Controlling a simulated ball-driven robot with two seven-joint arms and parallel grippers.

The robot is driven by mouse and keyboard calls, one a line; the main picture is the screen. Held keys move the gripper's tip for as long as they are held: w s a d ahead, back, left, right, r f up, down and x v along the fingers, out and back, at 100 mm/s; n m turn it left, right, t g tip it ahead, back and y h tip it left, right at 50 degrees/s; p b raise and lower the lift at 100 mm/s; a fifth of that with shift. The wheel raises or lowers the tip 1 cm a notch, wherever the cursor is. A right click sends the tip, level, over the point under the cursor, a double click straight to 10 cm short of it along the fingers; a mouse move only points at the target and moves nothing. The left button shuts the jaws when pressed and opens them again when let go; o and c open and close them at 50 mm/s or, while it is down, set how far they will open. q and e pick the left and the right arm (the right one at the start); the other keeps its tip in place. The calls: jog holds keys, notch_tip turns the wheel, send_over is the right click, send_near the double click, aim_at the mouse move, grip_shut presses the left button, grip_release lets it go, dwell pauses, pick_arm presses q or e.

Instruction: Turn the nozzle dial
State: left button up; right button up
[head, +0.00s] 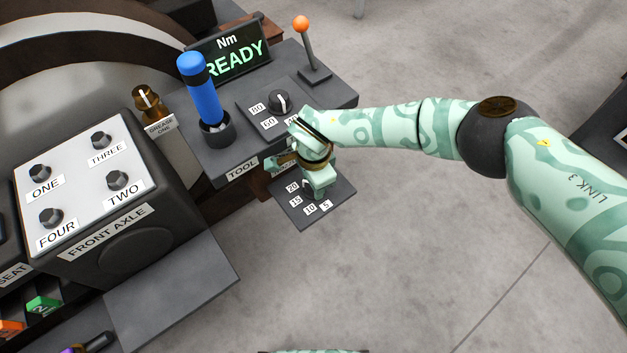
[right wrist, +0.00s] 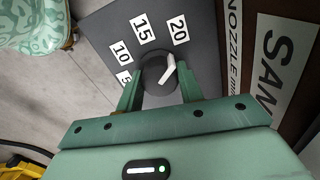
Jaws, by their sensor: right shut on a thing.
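The nozzle dial (right wrist: 152,72) is a dark round knob with a white pointer, on a dark plate (right wrist: 200,60) marked 5, 10, 15 and 20. The pointer tilts up and right, toward the 20 label (right wrist: 178,31). My right gripper (right wrist: 159,88) is shut on the dial, one finger at each side. In the head view my right gripper (head: 319,188) is over the dial plate (head: 305,222) and hides the dial. Part of the NOZZLE label (right wrist: 235,40) shows beside the plate in the right wrist view. My left gripper is in neither view.
Behind the plate stands the TOOL console with a blue-handled tool (head: 203,90), another dial (head: 279,101), an orange-tipped lever (head: 303,40) and a READY display (head: 230,60). A FRONT AXLE box (head: 150,225) with several knobs is at left.

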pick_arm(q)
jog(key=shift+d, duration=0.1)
pick_arm(e)
jog(key=o, duration=1)
jog(key=shift+r, duration=0.1)
pick_arm(q)
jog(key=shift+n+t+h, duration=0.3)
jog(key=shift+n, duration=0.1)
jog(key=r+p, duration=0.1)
jog(key=p, duration=0.1)
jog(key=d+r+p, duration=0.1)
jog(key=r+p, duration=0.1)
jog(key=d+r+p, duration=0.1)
jog(key=p, duration=0.1)
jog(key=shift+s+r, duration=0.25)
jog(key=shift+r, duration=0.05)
pick_arm(e)
notch_tip(320, 180, up, 16)
